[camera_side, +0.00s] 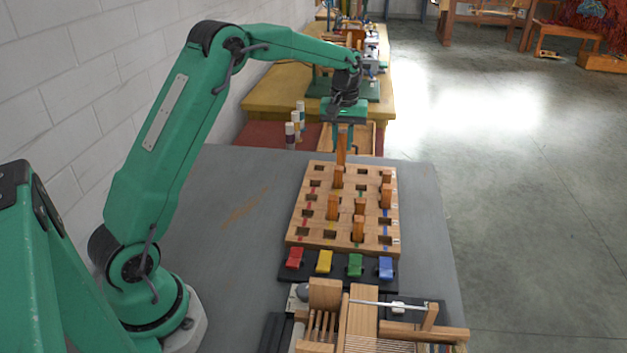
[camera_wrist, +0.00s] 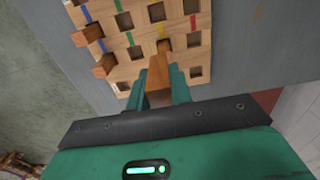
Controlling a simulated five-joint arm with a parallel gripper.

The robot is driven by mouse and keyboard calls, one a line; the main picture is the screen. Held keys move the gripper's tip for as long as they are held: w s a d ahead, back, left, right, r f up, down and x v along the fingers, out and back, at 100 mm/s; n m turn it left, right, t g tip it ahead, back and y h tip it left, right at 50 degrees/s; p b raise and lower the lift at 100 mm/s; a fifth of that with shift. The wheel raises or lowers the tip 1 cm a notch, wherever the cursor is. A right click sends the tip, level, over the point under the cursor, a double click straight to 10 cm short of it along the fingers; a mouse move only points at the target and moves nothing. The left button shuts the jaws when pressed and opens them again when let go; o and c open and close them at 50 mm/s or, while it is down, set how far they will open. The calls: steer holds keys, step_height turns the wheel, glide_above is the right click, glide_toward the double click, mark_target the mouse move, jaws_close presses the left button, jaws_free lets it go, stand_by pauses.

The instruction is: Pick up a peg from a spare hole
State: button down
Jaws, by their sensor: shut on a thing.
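A wooden peg board (camera_side: 298,236) with coloured stripes and square holes lies on the grey table. Several wooden pegs stand in it, such as one peg (camera_side: 333,207) on the left and one (camera_side: 386,195) on the right. My gripper (camera_side: 342,138) is above the board's far end, pointing down, shut on an upright wooden peg (camera_side: 341,152). In the wrist view this peg (camera_wrist: 157,73) sits between the two green fingers of my gripper (camera_wrist: 159,80). I cannot tell whether its lower end is clear of the board. Another peg (camera_wrist: 165,45) stands just beyond it.
Red (camera_side: 295,258), yellow (camera_side: 324,261), green (camera_side: 355,265) and blue (camera_side: 385,267) blocks sit on a dark strip before the board. A wooden loom-like frame (camera_side: 360,318) stands nearest the camera. The grey table (camera_side: 235,205) is clear left of the board.

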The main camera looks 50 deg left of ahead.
mark_target(342, 132)
steer(key=shift+r, duration=2.25)
steer(key=shift+s+d, duration=0.1)
steer(key=shift+s, duration=0.05)
